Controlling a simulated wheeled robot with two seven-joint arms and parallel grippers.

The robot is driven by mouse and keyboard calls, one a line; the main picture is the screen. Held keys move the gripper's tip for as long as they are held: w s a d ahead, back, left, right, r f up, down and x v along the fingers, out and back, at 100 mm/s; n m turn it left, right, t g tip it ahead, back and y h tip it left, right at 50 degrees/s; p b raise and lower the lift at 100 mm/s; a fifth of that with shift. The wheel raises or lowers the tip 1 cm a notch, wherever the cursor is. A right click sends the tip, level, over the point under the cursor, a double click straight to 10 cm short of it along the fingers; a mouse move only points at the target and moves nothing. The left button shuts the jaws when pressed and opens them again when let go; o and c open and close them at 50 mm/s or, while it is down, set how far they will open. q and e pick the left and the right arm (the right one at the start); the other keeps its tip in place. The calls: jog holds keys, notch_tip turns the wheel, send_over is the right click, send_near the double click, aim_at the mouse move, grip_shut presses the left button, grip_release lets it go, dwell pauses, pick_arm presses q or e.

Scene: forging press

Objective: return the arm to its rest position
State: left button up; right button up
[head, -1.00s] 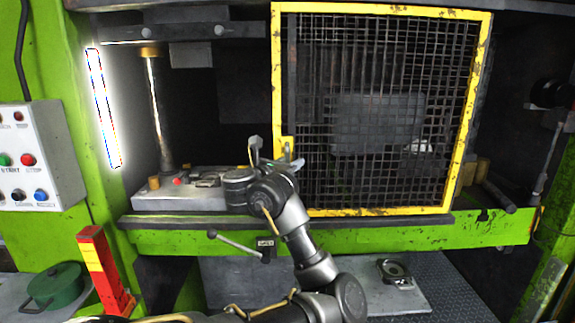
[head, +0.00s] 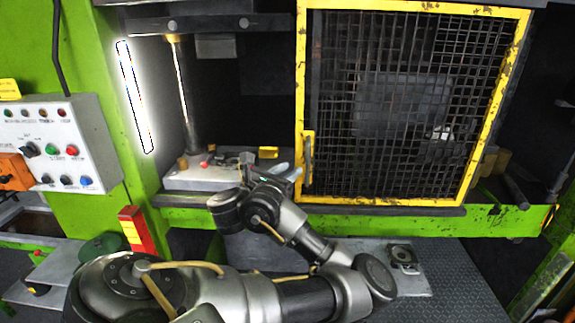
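My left arm (head: 250,295) comes in from the lower left, bends at the elbow on the right and reaches back up and left toward the press. My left gripper (head: 268,172) points away from me, in front of the press opening at the left edge of the mesh gate. Its fingers look spread apart, with nothing seen between them; the wrist partly hides them. The yellow-framed mesh gate (head: 410,110) covers the right part of the press, its handle (head: 308,160) just right of the gripper. My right gripper is not in view.
The die block (head: 200,180) lies in the open left bay beside a steel column (head: 188,95). A button panel (head: 55,145) is at left, with a red and yellow block (head: 136,230) and green pot (head: 103,247) below. A plate with a metal part (head: 403,257) lies at right.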

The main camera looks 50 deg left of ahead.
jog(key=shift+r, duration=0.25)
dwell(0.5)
